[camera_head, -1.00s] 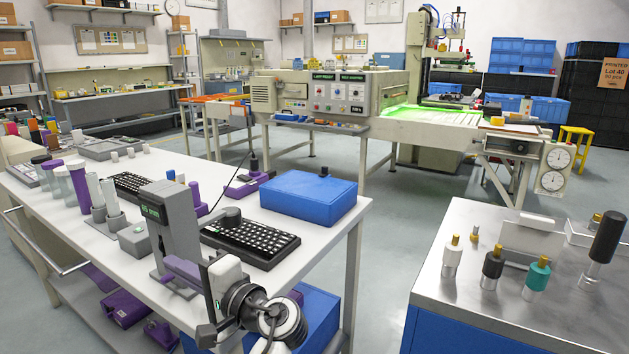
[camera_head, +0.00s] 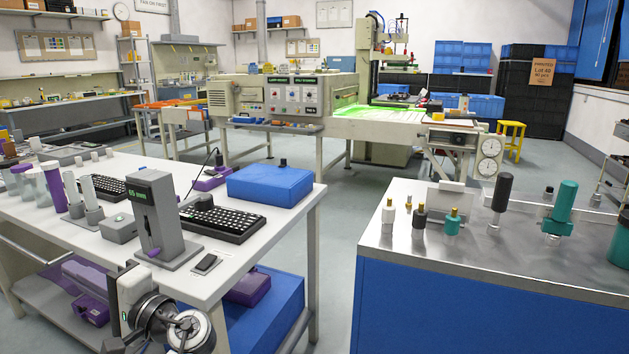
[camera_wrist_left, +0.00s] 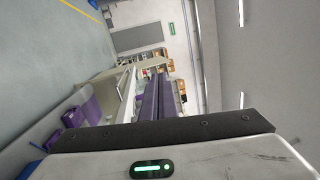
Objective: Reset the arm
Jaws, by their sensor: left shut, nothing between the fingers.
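My left gripper (camera_head: 80,270) is low at the bottom left of the head view, beside the front edge of the white bench. Its white wrist body and dark joint show in front of the bench. In the left wrist view, its two long purple fingers (camera_wrist_left: 157,96) lie together, shut, with nothing between them. The grey gauge stand (camera_head: 155,220) with a green readout is on the bench, apart from the gripper. My right gripper is not in view.
The white bench (camera_head: 245,260) also holds a black keyboard (camera_head: 222,222) and a blue box (camera_head: 270,185). Purple boxes (camera_head: 95,310) sit on its lower shelf. A metal-topped blue counter (camera_head: 460,260) with several stamp-like tools stands right. Open floor lies between them.

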